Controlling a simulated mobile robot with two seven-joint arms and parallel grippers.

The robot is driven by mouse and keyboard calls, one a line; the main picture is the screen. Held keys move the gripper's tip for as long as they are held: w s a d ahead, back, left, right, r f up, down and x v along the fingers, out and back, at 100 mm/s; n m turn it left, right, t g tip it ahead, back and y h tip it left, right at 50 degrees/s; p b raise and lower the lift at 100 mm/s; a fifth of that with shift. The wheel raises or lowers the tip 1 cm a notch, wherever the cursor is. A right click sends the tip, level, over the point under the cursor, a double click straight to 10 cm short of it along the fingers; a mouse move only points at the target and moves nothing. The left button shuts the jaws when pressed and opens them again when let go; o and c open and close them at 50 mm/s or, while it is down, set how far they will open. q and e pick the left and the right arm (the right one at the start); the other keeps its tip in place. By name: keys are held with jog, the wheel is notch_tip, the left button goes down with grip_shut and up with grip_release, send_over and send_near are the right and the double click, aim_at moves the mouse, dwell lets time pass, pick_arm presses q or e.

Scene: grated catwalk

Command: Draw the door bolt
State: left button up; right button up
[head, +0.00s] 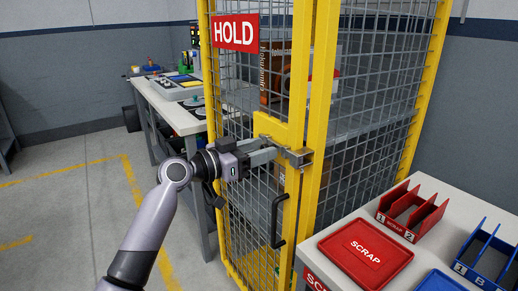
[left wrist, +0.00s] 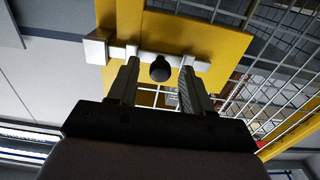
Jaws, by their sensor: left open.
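The yellow mesh cage door (head: 250,180) carries a yellow bolt plate (head: 272,127). A silver bolt (head: 298,157) lies across the plate and reaches the post at the door's edge. In the left wrist view, the silver bar (left wrist: 124,51) runs sideways with a black knob (left wrist: 160,69) standing out from it. My left gripper (head: 274,150) is at the bolt. In the left wrist view, its two open fingers (left wrist: 157,88) stand either side of the knob, with gaps between. The knob is hidden in the head view. My right gripper is not in view.
A black door handle (head: 279,222) sits below the bolt. A red HOLD sign (head: 236,32) hangs above. A bench at the right holds a red SCRAP tray (head: 365,254) and red rack (head: 411,212). A workbench (head: 172,112) stands at the left; the floor in front is clear.

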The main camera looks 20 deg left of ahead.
aim_at(265, 141)
pick_arm(q)
jog(key=shift+w+d, duration=0.1)
grip_shut()
jog(key=a+b, duration=0.1)
jog(key=w+b, duration=0.1)
jog(key=shift+w+a+f+b, duration=0.2)
jog(key=shift+a+f+b, duration=0.1)
jog(key=shift+a, duration=0.1)
jog(key=shift+w+a+b, duration=0.25)
jog(key=shift+a+b, duration=0.05)
jog(key=shift+b, duration=0.05)
jog(key=shift+w+a+r, duration=0.1)
jog(key=shift+w+a, duration=0.1)
jog(key=shift+a, duration=0.05)
jog(key=shift+a+r, duration=0.2)
jog(key=shift+r, duration=0.05)
grip_release()
jog(key=shift+w, duration=0.15)
